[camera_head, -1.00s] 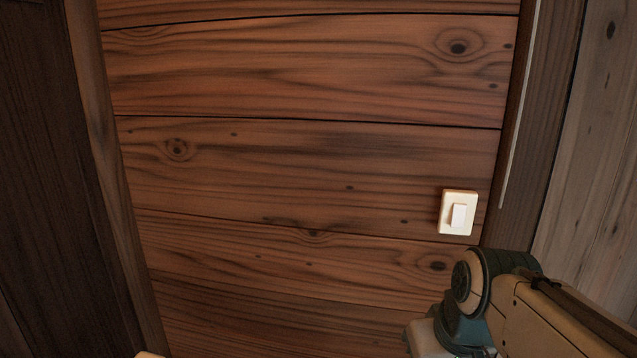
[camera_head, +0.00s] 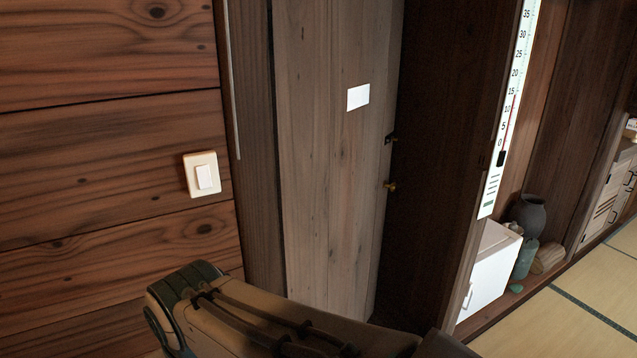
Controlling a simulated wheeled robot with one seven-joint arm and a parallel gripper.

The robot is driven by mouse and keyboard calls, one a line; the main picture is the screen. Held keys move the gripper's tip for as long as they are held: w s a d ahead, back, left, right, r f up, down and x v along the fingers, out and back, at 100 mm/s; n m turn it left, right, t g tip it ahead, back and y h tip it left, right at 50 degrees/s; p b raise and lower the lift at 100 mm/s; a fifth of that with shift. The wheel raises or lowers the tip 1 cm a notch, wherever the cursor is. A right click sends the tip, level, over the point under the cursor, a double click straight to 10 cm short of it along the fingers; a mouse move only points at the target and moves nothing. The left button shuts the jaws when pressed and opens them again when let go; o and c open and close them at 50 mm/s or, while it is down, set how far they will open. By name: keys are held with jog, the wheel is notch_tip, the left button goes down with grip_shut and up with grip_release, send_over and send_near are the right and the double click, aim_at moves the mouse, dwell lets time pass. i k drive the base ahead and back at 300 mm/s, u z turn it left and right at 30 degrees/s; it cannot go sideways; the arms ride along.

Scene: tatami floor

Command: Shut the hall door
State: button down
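A grey-brown wooden door (camera_head: 325,205) stands in the middle of the head view, seen at an angle. It has a small white plate (camera_head: 358,97) on its face. A small brass knob (camera_head: 391,186) and a dark latch piece (camera_head: 391,140) show at its right edge, against a dark brown surface. I take this to be the hall door; how far it stands open I cannot tell. My arm crosses the bottom of the view in front of the door's lower part, which is hidden. My gripper is out of view.
A plank wall (camera_head: 100,190) with a light switch (camera_head: 202,174) is at left. A thermometer (camera_head: 507,110) hangs right of the dark surface. Beyond are a white box (camera_head: 488,272), a dark vase (camera_head: 528,214) and wooden drawers (camera_head: 608,195). Tatami floor (camera_head: 560,325) lies clear at lower right.

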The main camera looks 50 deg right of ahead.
aim_at(334, 65)
jog(key=u, duration=0.15)
jog(key=k, duration=0.2)
jog(key=z, duration=2.5)
jog(key=i, duration=0.9)
jog(key=z, duration=0.5)
jog(key=i, duration=1.1)
jog(key=u, duration=1)
jog(key=i, duration=0.75)
jog(key=u, duration=0.8)
